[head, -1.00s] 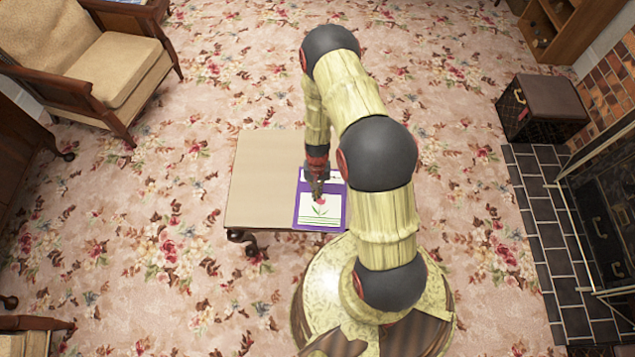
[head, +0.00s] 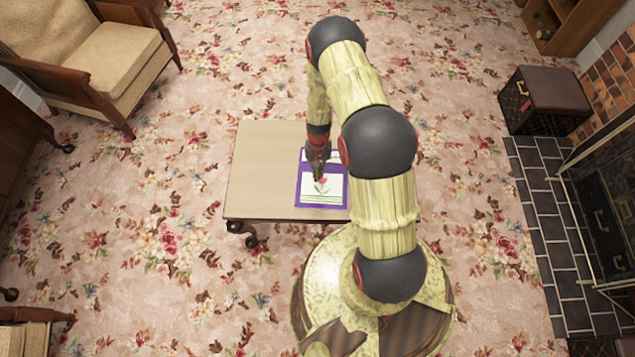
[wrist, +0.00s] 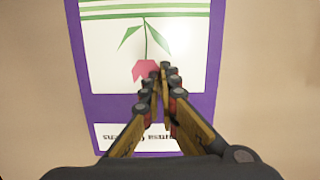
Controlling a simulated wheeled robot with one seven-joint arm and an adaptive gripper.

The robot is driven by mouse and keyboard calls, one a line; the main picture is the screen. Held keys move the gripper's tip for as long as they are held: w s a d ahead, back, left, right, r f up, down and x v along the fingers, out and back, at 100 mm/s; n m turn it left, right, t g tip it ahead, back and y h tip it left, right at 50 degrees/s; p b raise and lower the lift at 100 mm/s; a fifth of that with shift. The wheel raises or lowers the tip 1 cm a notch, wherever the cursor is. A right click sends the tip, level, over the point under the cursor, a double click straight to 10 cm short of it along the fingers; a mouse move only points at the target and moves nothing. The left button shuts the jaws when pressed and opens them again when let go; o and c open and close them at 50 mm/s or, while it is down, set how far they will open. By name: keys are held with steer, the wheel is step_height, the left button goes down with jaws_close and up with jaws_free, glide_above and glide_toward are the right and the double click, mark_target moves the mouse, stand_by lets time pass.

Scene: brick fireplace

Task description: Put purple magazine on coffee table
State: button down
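The purple magazine (head: 298,188) has a purple border and a white page with a red flower. It appears over the right part of the beige coffee table (head: 262,170); I cannot tell if it touches the top. My gripper (head: 319,178) points down at the flower. In the wrist view, my gripper (wrist: 162,72) has its fingertips close together over the flower of the magazine (wrist: 208,60), with the beige tabletop (wrist: 265,80) around it. The fingers look shut on the magazine, though the contact itself is hidden.
A beige armchair (head: 120,60) stands at the upper left. A dark box (head: 548,100) sits near the brick fireplace at the right, by black hearth tiles (head: 548,190). Flowered carpet (head: 140,220) is open left of the table.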

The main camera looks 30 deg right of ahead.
steer(key=shift+w+d+f, duration=0.1)
steer(key=shift+w+f, duration=0.05)
steer(key=shift+f, duration=0.05)
steer(key=shift+w+r+p, duration=0.1)
steer(key=shift+r+p, duration=0.45)
steer(key=shift+r, duration=0.15)
steer(key=shift+f, duration=0.1)
steer(key=w+d, duration=0.2)
steer(key=w, duration=0.1)
steer(key=w+d+p, duration=0.1)
steer(key=w+d, duration=0.1)
steer(key=w, duration=0.1)
steer(key=w+d, duration=0.3)
steer(key=shift+w+p, duration=0.3)
steer(key=shift+p, duration=0.05)
